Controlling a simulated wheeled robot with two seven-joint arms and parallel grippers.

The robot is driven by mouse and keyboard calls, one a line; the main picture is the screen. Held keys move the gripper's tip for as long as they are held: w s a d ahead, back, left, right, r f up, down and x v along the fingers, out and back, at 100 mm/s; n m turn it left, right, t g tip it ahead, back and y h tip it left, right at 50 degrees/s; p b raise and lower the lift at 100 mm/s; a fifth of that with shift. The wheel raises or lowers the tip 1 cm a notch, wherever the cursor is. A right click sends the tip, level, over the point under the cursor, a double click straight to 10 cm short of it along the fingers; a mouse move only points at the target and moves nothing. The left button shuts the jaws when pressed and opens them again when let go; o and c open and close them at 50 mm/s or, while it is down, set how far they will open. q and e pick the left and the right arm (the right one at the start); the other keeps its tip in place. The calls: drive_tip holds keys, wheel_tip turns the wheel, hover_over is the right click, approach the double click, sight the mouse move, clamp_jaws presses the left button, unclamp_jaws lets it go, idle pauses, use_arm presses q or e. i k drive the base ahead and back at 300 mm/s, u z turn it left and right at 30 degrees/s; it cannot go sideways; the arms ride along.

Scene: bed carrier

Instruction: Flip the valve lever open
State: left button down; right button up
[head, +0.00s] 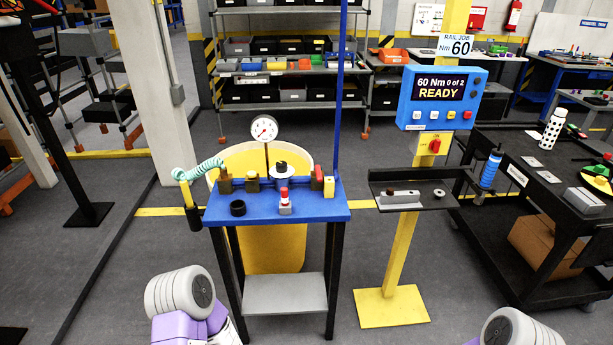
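A small blue-topped bench (330,211) stands in front of me. On it are a round white pressure gauge (264,129) on a stem and small blocks along the back edge. At its right end is a dark fitting with a red top (318,173), beside a small yellow upright part (329,187). A red-topped piece on a white base (285,203) stands near the front edge. I cannot tell for sure which of these is the valve lever, or how it is set. Only rounded white and purple parts of my arms show at the bottom; neither gripper is in view.
A yellow bin (262,240) stands behind the bench. To the right are a yellow post (404,250) with a display reading READY, a dark shelf (440,195), and a black cart (535,205). Grey floor is free on the left and between bench and post.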

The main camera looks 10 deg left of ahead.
sight(318, 170)
drive_tip(key=u, duration=0.35)
drive_tip(key=i, duration=1.05)
drive_tip(key=z, duration=0.45)
